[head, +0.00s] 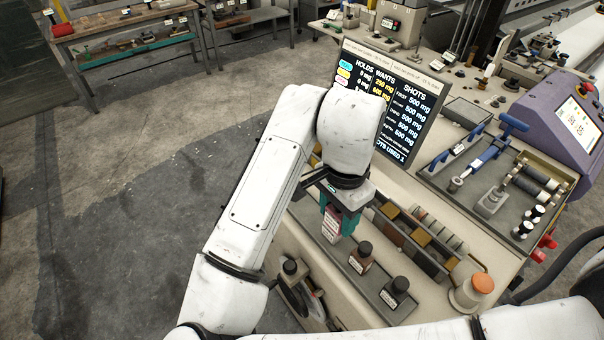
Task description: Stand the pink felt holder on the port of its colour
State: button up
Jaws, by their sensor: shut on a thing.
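My gripper (340,208), with teal fingers, points down over the near part of the beige bench. It is shut on a small pinkish holder (332,225) with a printed label, which I take to be the pink felt holder. The holder hangs upright between the fingers above the left end of a grey tray (375,290). I cannot tell whether its base touches the tray. I cannot make out a pink port; my arm hides part of the bench.
Two dark-capped bottles (361,257) (396,292) stand in the tray. Racks of brown and grey blocks (420,237) lie behind it. A display board (408,110) stands behind my gripper. An orange-topped container (472,292) and a tool tray (490,185) are to the right.

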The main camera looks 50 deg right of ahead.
jog(key=shift+s+a, duration=0.1)
jog(key=shift+s, duration=0.05)
jog(key=shift+w+f+n, duration=0.15)
jog(key=shift+w+n, duration=0.15)
jog(key=w+a+f+n, duration=0.6)
jog(key=a+f+n, duration=0.1)
jog(key=f+n, duration=0.3)
jog(key=w+a+f+n, duration=0.6)
jog(key=w+f+n, duration=0.1)
jog(key=f+n, duration=0.3)
jog(key=shift+a+f+n, duration=0.3)
jog(key=shift+a+f, duration=0.1)
jog(key=shift+f, duration=0.4)
jog(key=shift+a, duration=0.1)
jog(key=shift+r, duration=0.1)
